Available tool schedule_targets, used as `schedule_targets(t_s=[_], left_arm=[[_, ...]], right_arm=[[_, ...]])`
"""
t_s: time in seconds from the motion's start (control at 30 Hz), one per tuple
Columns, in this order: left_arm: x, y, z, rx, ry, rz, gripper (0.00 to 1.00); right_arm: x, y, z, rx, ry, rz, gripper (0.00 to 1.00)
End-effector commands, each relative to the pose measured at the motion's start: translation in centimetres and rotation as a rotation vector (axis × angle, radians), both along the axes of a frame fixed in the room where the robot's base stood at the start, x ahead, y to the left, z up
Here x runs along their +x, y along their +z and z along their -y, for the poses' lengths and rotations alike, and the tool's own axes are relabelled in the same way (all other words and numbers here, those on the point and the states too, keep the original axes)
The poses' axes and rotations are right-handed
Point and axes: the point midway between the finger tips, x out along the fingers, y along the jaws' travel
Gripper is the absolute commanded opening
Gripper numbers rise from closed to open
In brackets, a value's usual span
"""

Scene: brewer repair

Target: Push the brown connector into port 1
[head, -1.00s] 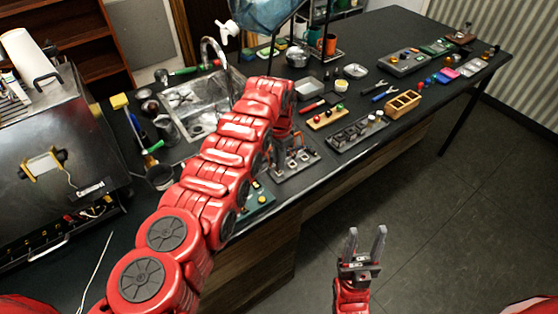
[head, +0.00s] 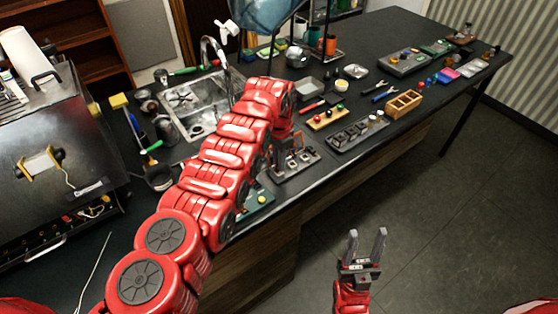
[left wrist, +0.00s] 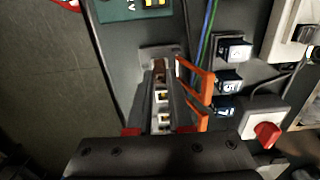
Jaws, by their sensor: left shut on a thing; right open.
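My left gripper (left wrist: 161,78) reaches down over a grey board (head: 296,168) at the front edge of the counter. In the left wrist view its dark fingers are shut on a small brown piece, the brown connector (left wrist: 159,66), at a grey plate. White-and-dark blocks (left wrist: 163,97) show between the fingers. Two orange brackets (left wrist: 196,76) stand just right of the fingers. Dark blocks with lit labels (left wrist: 233,48) stand further right. I cannot tell which port is port 1 or how far the connector is in. My right gripper (head: 367,238) is open and empty over the floor.
A green board (head: 258,202) lies close to the grey board, partly behind my left arm. A red knob (left wrist: 267,134) and blue and green wires (left wrist: 205,35) are near the left gripper. Another grey tray (head: 357,132) is to the right.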

Motion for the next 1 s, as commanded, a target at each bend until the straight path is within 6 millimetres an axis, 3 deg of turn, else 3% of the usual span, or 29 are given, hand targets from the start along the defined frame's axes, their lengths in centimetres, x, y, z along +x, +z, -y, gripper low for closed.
schedule_targets(t_s=[1.0], left_arm=[[0.01, -0.48, -0.01, 0.0, 0.0, 0.0, 0.0]], right_arm=[[0.0, -0.79, 0.0, 0.0, 0.0, 0.0, 0.5]])
